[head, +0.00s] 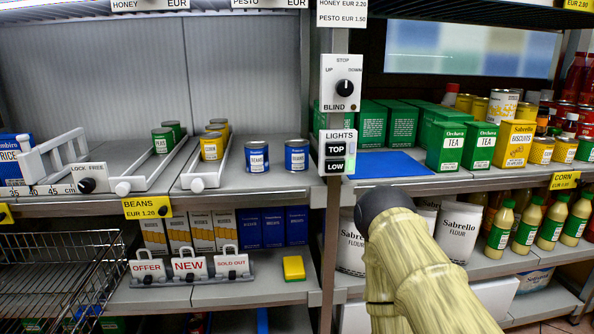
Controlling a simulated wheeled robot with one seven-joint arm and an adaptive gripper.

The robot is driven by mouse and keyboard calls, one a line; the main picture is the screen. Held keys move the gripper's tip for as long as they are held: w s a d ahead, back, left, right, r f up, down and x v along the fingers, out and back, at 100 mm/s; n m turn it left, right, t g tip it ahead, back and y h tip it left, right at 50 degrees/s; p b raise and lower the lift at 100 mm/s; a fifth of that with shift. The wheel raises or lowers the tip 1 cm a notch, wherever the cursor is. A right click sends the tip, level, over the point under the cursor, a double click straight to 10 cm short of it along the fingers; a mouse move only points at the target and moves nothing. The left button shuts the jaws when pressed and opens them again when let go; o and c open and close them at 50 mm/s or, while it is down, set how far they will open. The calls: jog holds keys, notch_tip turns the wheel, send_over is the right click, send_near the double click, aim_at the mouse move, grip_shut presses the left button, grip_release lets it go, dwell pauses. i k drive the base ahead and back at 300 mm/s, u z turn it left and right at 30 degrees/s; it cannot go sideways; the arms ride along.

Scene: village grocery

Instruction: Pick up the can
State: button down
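Several small cans stand on the middle shelf at the left and centre. Two blue cans with white labels, a left one (257,157) and a right one (297,155), stand upright side by side on the open shelf. A yellow can (211,147) and a green can (162,140) stand at the front of white-sided lanes, each with another of its colour behind it. The pictures do not show which can the task means. My arm reaches up from the bottom right, its dark end in front of the flour bags. My gripper's fingers are not visible.
A post with a blind knob (342,89) and light switches (337,151) stands right of the blue cans. Green tea boxes (446,146) and a blue mat (388,164) lie beyond it. Sign clips (190,268) and a yellow block (294,268) are on the lower shelf.

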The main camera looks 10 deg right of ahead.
aim_at(256, 151)
jog(key=k, duration=0.3)
jog(key=z, duration=1.25)
jog(key=i, duration=0.6)
jog(key=u, duration=1.25)
